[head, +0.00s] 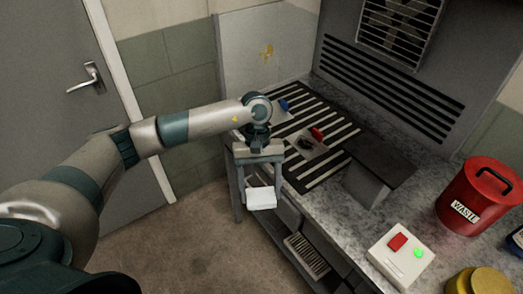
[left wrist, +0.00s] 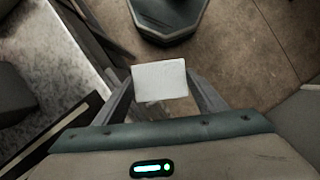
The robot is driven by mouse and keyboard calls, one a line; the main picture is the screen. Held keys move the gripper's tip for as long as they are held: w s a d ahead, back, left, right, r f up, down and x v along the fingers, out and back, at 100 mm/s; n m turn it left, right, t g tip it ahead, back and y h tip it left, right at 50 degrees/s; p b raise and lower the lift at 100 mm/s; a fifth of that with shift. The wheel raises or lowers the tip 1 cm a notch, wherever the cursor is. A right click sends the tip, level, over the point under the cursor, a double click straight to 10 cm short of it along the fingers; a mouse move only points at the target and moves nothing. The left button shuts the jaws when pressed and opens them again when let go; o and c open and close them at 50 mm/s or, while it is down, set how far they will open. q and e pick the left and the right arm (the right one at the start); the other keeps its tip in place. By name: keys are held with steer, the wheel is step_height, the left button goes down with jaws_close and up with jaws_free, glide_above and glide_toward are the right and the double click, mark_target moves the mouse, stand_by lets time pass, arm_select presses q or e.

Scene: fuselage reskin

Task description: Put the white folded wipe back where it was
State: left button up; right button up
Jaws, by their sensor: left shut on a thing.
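The white folded wipe (head: 261,198) is held by my left gripper (head: 260,188), off the left front edge of the bench and above the floor. In the left wrist view the wipe (left wrist: 160,80) lies between the two fingers of my left gripper (left wrist: 157,92), which are shut on it. Nothing is under the wipe but open air and the floor. My right gripper is not in view.
The bench (head: 325,225) has a slotted black grille (head: 322,165) with a blue item (head: 284,105) and a red item (head: 317,134) on small plates. A dark raised stand (head: 380,165), a red waste can (head: 478,200), a switch box (head: 401,254) and a yellow lid (head: 478,281) stand to the right.

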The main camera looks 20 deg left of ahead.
arm_select(q)
steer(key=s+d+f+m+g+y+b, duration=0.1)
steer(key=s+f+m+b, duration=0.3)
steer(key=s, duration=0.5)
step_height(320, 180, down, 2)
steer(key=shift+s+m+y, duration=0.25)
steer(key=shift+m+y, duration=0.35)
steer(key=shift+m, duration=0.6)
